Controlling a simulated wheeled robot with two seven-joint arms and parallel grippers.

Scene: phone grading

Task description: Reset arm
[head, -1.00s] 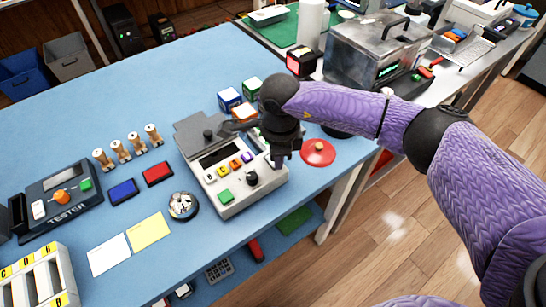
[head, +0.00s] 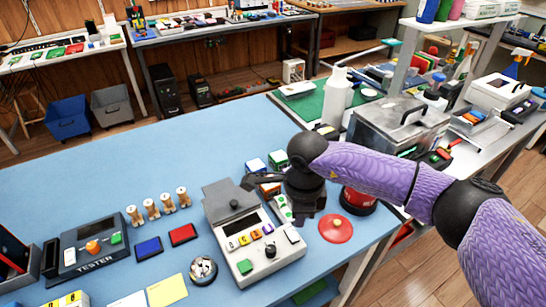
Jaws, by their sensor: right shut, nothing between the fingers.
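My right arm comes in from the right. Its gripper (head: 262,182) is shut and empty, above the back right part of a white grading machine (head: 240,247) with a raised grey lid and coloured buttons. The black wrist hides part of the blue table (head: 120,170) behind it. My left gripper is not in view.
A tester (head: 90,248), a blue pad (head: 148,248), a red pad (head: 183,235), wooden pegs (head: 152,208) and a round dish (head: 203,269) lie left of the machine. A red disc (head: 336,229) lies to its right. A metal box (head: 385,130) stands behind. The table's back left is clear.

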